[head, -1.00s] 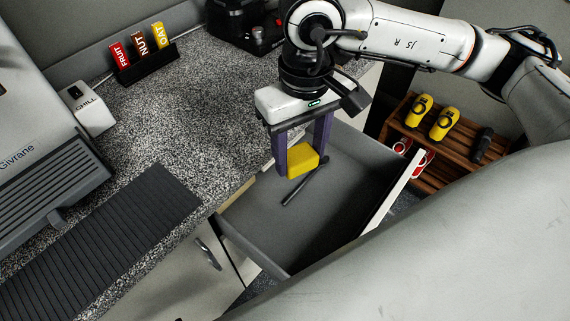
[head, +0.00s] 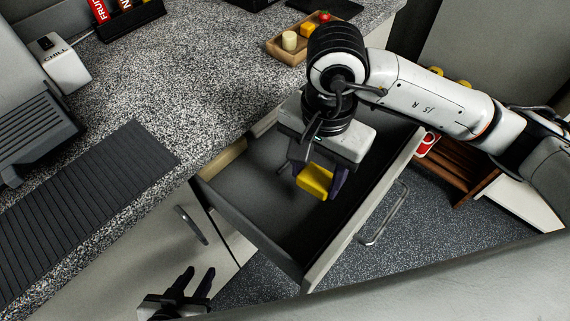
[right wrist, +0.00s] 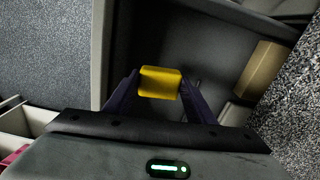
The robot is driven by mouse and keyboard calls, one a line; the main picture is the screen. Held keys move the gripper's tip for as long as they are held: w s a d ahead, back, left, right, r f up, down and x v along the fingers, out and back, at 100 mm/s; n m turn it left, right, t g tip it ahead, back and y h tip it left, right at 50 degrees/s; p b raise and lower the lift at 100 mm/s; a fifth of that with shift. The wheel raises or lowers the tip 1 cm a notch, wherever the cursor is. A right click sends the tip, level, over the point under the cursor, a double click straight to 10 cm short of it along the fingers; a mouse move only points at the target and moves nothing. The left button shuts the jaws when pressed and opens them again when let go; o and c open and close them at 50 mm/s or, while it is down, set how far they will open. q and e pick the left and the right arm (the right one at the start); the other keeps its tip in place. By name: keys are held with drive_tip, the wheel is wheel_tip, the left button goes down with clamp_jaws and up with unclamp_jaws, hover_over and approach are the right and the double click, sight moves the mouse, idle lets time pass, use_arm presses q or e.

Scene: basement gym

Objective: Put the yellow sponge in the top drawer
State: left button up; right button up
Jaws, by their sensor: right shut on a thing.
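The yellow sponge (head: 314,180) is held between the fingers of my right gripper (head: 320,182), which is shut on it. It also shows between the dark fingers in the right wrist view (right wrist: 160,82). The top drawer (head: 245,192) is pulled open under the counter. The sponge is over the drawer's opening, nearer its front panel; I cannot tell how high it is above the drawer floor. My left gripper (head: 198,283) is at the bottom left of the head view, in front of the cabinet, open and empty.
The drawer's front has a bar handle (head: 388,215). A slatted wooden rack (head: 455,170) stands on the floor at the right.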

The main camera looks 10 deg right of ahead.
drive_tip(key=shift+m, duration=0.6)
drive_tip(key=f, duration=0.4)
drive_tip(key=a+f, duration=0.1)
drive_tip(key=f, duration=0.1)
drive_tip(key=shift+s+f, duration=0.15)
drive_tip(key=shift+f, duration=2.45)
drive_tip(key=shift+f+b, duration=0.2)
drive_tip(key=shift+b, duration=0.15)
drive_tip(key=o, duration=0.9)
wheel_tip(320, 180, up, 12)
drive_tip(key=shift+r, duration=0.25)
